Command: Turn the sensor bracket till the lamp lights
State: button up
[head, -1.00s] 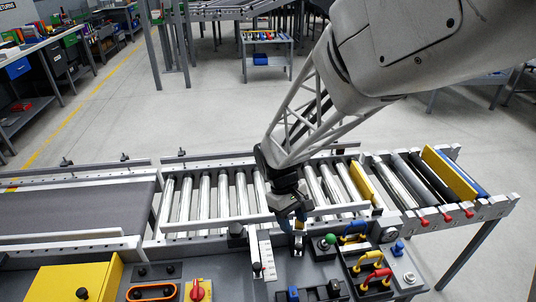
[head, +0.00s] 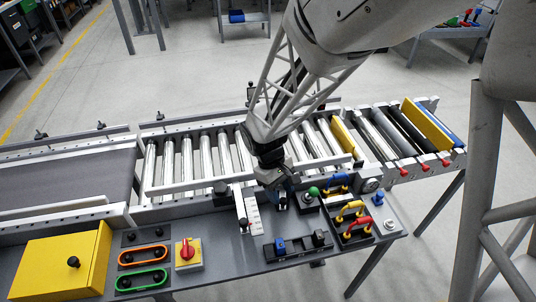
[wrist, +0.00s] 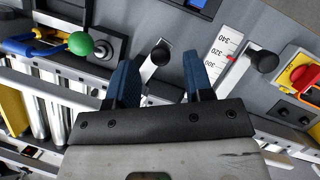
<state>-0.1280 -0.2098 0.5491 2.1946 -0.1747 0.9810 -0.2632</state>
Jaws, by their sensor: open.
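A short pale metal arm with a black knob (wrist: 160,54), apparently the sensor bracket, shows in the wrist view between my fingers. In the head view the same spot (head: 282,201) is partly hidden by my gripper. My gripper (wrist: 158,64) is open, its two blue fingers either side of the knobbed arm; I cannot tell whether either touches it. In the head view my gripper (head: 284,187) hangs over the back of the control panel. I cannot pick out the lamp for sure; a green ball (head: 313,191) sits on a dark plate beside the bracket, also in the wrist view (wrist: 80,43).
A white scale (head: 254,212) with a knobbed lever (head: 243,222) stands close left. Yellow, red and blue handles (head: 351,215) lie right. A red switch (head: 186,252) and yellow box (head: 60,265) are further left. The roller conveyor (head: 205,160) runs behind.

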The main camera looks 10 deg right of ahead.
jog(key=shift+x, duration=1.25)
grip_shut()
